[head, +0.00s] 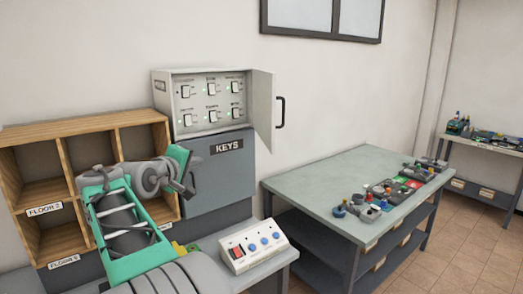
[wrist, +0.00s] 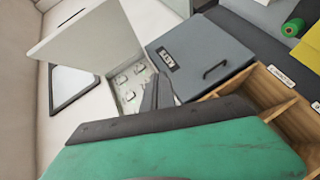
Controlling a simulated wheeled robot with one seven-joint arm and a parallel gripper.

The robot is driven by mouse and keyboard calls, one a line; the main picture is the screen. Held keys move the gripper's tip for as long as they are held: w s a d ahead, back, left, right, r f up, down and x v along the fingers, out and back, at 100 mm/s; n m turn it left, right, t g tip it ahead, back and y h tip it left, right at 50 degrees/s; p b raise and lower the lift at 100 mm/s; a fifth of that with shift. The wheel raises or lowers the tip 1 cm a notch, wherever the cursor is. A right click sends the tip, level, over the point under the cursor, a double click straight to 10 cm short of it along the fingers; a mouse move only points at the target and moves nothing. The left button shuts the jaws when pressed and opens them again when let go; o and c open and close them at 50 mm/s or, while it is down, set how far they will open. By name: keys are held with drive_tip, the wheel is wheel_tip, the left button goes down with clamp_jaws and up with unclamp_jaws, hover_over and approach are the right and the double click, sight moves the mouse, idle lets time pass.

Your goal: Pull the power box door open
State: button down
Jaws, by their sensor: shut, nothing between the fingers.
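The power box (head: 205,80) is a pale grey box on the wall, with several switches and small green lights inside. Its door (head: 262,108) stands open on the right side, swung well out from the wall, with a dark handle (head: 281,112) on it. In the wrist view the open door (wrist: 88,38) is at upper left, and the switch panel (wrist: 133,86) shows beside it. My gripper (head: 190,178) is below the box, in front of the KEYS cabinet, apart from the door and handle. Its dark fingers (wrist: 157,93) are shut and empty in the wrist view.
The blue-grey KEYS cabinet (head: 225,172) is below the power box. A wooden pigeonhole shelf (head: 90,128) is at left. A white button panel (head: 254,246) sits on the counter. A grey table (head: 325,185) with several small objects stands at right. Wall space right of the door is clear.

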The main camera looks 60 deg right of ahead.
drive_tip(key=s+d+r+g+h, duration=0.35)
drive_tip(key=s+d+g, duration=0.25)
drive_tip(key=s+d, duration=0.2)
drive_tip(key=p, duration=0.3)
approach(270, 133)
drive_tip(key=w+d+r, duration=0.1)
drive_tip(key=w+d, duration=0.1)
drive_tip(key=d, duration=0.1)
drive_tip(key=s+d, duration=0.2)
drive_tip(key=s, duration=0.1)
drive_tip(key=shift+s+m+y, duration=0.2)
drive_tip(key=shift+m+y, duration=0.1)
drive_tip(key=shift+y, duration=0.05)
drive_tip(key=shift+d+f, duration=0.15)
drive_tip(key=shift+t, duration=0.4)
